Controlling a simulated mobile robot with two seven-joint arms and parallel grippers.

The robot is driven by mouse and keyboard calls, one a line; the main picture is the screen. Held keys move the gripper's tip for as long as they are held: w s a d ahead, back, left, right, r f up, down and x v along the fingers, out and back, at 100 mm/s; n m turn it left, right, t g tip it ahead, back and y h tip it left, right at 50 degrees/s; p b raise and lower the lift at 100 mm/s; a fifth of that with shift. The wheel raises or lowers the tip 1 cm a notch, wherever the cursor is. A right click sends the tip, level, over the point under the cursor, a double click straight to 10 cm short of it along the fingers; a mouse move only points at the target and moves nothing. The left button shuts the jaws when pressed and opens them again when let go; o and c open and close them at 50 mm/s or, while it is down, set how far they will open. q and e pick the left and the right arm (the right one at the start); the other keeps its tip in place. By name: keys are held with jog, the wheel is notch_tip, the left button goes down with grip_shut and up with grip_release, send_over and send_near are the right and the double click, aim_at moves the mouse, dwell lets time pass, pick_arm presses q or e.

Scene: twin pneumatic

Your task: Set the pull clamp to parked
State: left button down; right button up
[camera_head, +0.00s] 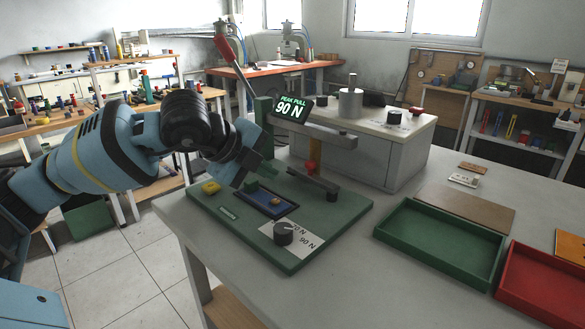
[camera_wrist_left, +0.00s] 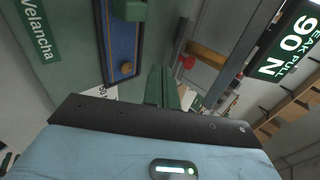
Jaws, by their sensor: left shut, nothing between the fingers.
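A pull-test rig stands on a green base plate (camera_head: 218,214) on the bench. Its long lever with a red handle (camera_head: 223,45) slants up and left from a green column. A sign (camera_head: 292,107) reads PEAK PULL 90 N; it also shows in the wrist view (camera_wrist_left: 288,55). I cannot tell which part is the pull clamp. My left gripper (camera_head: 268,172) is shut and empty above the rig, beside the column; its fingers (camera_wrist_left: 163,80) show in the wrist view.
A metal arm (camera_head: 318,131) overhangs the plate. A grey box (camera_head: 400,150) stands behind. Green (camera_head: 440,255) and red (camera_head: 512,290) trays lie right.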

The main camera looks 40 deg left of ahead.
aim_at(303, 178)
pick_arm(q)
jog(key=x, duration=0.4)
jog(key=shift+w+d+f, duration=0.15)
jog(key=shift+w+f, duration=0.1)
jog(key=shift+w, duration=0.05)
jog(key=w+p, duration=0.1)
jog(key=w, duration=0.1)
jog(key=shift+w+r, duration=0.15)
jog(key=shift+w, duration=0.2)
jog(key=shift+w+d, duration=0.1)
jog(key=shift+w, duration=0.4)
